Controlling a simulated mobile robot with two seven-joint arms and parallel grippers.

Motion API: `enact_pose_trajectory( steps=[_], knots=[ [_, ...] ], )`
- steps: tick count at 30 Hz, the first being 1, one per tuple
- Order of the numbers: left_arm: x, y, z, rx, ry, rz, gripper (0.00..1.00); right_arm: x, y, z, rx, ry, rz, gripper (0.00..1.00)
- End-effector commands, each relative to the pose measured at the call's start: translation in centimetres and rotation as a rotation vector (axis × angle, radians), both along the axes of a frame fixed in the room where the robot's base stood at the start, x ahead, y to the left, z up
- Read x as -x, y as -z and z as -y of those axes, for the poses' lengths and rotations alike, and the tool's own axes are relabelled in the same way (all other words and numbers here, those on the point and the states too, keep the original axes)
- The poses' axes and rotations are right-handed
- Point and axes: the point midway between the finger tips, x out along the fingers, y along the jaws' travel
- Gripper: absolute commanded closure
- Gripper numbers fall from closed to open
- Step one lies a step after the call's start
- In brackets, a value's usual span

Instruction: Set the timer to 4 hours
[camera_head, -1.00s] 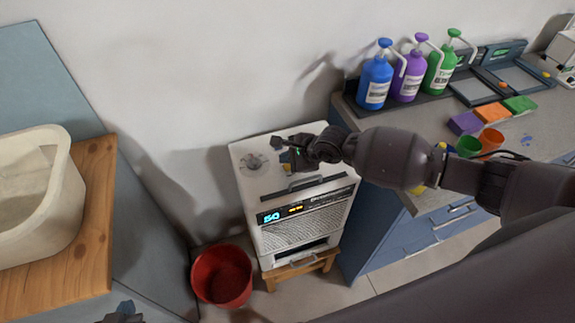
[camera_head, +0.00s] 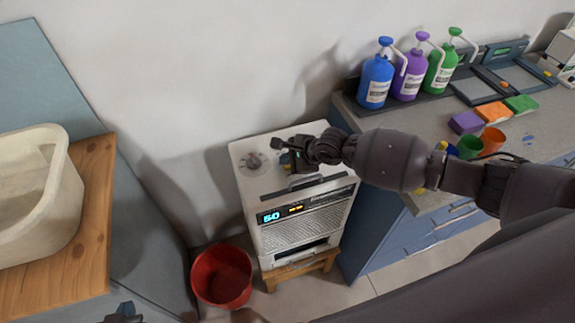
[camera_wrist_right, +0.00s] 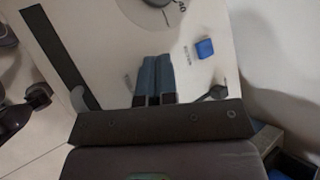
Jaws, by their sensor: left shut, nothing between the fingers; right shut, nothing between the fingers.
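The white appliance (camera_head: 250,185) stands upright, with a lit front display (camera_head: 283,213) showing a blue 50 and smaller orange digits too small to read. A round grey dial (camera_head: 253,161) sits on its top. In the right wrist view the dial (camera_wrist_right: 155,3) is cut off by the top edge, and a blue button (camera_wrist_right: 205,48) lies to its right. My right gripper (camera_head: 277,143) is shut and empty above the top, right of the dial. Its fingers (camera_wrist_right: 155,78) point toward the dial, apart from it in the picture. My left gripper (camera_head: 124,312) is shut at the bottom edge, mostly cut off.
The appliance rests on a wooden stool (camera_head: 300,270). A red bucket (camera_head: 221,277) stands on the floor beside it. A counter (camera_head: 440,110) with bottles, sponges and cups is at right. A wooden top (camera_head: 88,200) with a pale basin (camera_head: 45,205) is at left.

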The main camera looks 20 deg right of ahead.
Motion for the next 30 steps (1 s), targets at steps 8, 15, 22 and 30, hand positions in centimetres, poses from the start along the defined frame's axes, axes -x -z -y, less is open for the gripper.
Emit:
enact_pose_trajectory(
  steps=[8,15,22,30],
  knots=[
    [0.24,0.08,-0.04,0.0,-0.002,-0.004,1.0,-0.02,-0.05,-0.01,0.0,0.0,0.0,1.0],
    [0.21,0.23,-0.02,0.0,-0.002,-0.004,1.0,-0.02,0.17,-0.01,0.0,0.0,0.0,1.0],
    [0.04,0.29,0.0,0.0,0.0,-0.001,1.0,-0.01,0.39,-0.01,0.0,0.0,0.0,1.0],
    [-0.18,0.37,0.06,0.001,0.001,0.003,1.0,-0.01,0.66,-0.01,0.0,0.0,0.0,1.0]
  ],
)
